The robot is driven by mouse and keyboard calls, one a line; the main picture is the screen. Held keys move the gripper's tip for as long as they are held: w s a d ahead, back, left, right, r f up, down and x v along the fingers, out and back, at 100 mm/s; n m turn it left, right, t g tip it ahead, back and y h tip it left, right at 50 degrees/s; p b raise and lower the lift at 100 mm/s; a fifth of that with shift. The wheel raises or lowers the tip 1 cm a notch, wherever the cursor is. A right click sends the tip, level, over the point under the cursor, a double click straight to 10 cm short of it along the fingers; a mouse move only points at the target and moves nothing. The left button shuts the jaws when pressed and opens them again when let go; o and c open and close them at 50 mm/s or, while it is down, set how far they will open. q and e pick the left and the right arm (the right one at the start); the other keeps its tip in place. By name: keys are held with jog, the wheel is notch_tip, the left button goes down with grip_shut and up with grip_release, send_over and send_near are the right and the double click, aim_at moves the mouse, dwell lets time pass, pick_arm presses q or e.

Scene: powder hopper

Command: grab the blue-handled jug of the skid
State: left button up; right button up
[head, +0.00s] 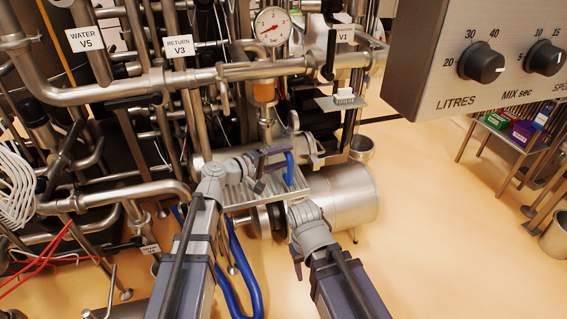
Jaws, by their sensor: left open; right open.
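A curved blue handle (290,168) shows near the middle of the head view, above a ribbed grey metal tray (238,197) on the pipework skid. The jug's body is hard to make out and seems largely hidden behind my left gripper. My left gripper (270,169) is open, its dark fingers just left of the blue handle. I cannot tell whether they touch it. My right gripper (298,265) is open and empty, lower and to the right, pointing down in front of the steel cylinder.
A horizontal steel cylinder (345,196) lies right of the tray. Pipes and a pressure gauge (273,27) stand behind and above. A control panel (480,60) with knobs fills the upper right. Blue hoses (240,265) hang between my arms.

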pick_arm(q)
jog(key=x, duration=0.5)
jog(key=shift+r, duration=0.3)
jog(key=shift+c, duration=0.2)
grip_shut()
dwell(0.9)
